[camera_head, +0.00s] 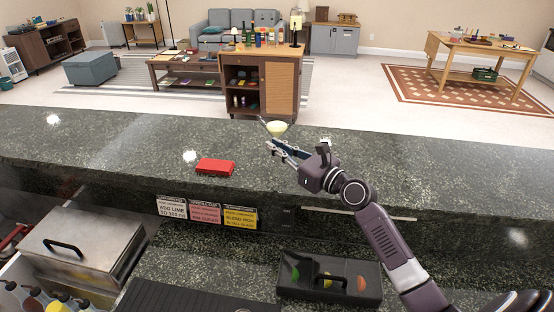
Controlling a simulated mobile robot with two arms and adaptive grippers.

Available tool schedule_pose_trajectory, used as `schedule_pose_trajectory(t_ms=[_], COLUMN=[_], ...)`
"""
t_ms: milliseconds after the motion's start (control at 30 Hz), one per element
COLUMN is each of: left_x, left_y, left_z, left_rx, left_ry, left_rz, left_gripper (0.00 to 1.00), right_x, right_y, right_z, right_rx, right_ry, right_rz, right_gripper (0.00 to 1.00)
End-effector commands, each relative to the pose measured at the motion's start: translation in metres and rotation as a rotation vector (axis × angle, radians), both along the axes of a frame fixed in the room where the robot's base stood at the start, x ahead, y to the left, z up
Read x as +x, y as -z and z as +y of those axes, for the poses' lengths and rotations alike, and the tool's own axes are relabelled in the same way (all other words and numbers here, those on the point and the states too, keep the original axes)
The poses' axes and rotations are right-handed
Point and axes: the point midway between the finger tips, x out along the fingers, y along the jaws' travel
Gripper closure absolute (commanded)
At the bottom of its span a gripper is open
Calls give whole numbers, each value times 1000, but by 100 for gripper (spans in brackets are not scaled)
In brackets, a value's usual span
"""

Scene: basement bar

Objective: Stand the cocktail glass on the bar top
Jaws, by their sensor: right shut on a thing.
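The cocktail glass (277,129) holds something pale yellow and shows at the far edge of the speckled dark bar top (130,155), near the middle of the head view. My right gripper (281,149) reaches in from the right and is shut on the glass below its bowl. The glass looks roughly upright. Its stem and foot are hidden by the fingers, so I cannot tell whether it touches the bar top. My left gripper is not in view.
A red object (215,167) lies on the bar top left of my right gripper. On the lower counter are a dark garnish box (330,283), a black ribbed mat (185,300) and a steel lidded bin (80,240). The bar top is clear at far left and right.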

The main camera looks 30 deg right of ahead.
Motion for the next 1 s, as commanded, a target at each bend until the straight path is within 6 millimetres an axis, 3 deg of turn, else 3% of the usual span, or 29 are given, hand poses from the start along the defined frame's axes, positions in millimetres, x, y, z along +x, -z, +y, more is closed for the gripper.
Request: schedule_pose_trajectory(t_ms=[100, 200, 667, 700, 800, 1000], left_x=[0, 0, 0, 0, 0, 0], left_y=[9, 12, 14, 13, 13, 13], left_z=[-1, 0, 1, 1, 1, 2], left_rx=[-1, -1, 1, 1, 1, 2], left_ry=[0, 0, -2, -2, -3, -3], left_rz=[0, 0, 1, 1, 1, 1], left_gripper=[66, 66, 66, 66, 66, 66], right_x=[0, 0, 0, 0, 0, 0], right_y=[23, 32, 39, 38, 38, 38], right_z=[0, 0, 0, 0, 0, 0], right_rx=[2, 1, 2, 0, 0, 0], right_ry=[0, 0, 0, 0, 0, 0], right_rz=[3, 1, 1, 2, 2, 2], right_gripper=[100, 100, 100, 87, 76, 74])
